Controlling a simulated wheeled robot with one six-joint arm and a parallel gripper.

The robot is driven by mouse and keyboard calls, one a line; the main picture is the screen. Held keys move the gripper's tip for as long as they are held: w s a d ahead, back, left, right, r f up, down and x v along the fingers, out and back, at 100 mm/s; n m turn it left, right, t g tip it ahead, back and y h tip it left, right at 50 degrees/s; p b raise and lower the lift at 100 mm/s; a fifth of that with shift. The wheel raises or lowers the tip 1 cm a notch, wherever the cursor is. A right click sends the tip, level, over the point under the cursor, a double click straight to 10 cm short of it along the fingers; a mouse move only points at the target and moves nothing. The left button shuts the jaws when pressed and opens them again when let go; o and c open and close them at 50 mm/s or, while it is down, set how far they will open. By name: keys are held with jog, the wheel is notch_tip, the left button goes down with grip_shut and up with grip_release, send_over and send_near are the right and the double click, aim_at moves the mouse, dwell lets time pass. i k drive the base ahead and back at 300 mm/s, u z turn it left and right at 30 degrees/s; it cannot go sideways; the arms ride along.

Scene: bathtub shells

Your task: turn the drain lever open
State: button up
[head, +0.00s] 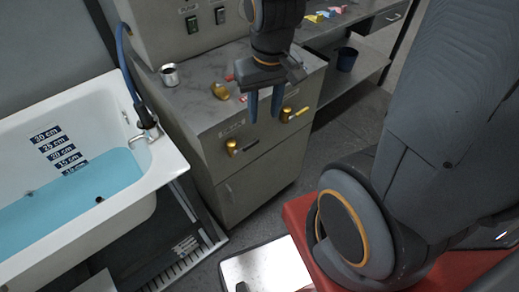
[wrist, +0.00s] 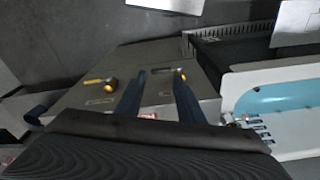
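Two levers sit on the grey cabinet's front, with small labels I cannot read, so I cannot tell which is the drain lever. The left lever (head: 232,147) has a brass hub and a dark handle pointing right. The right lever (head: 286,114) is brass, its handle also pointing right. In the wrist view the dark-handled lever (wrist: 183,75) shows near the right fingertip, its handle between the fingers; the brass lever (wrist: 110,84) is left of them. My gripper (head: 265,103) is open and empty, fingers down, apparently above and in front of the cabinet front, apart from both levers.
The bathtub (head: 155,165) with blue water (head: 85,185) and a depth scale stands left of the cabinet (head: 240,200). A metal cup (head: 169,75) and a brass object (head: 220,91) sit on the cabinet top. Floor in front is partly clear.

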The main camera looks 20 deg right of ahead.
aim_at(248, 146)
jog(key=z, duration=0.15)
jog(key=k, duration=0.9)
jog(key=u, duration=0.1)
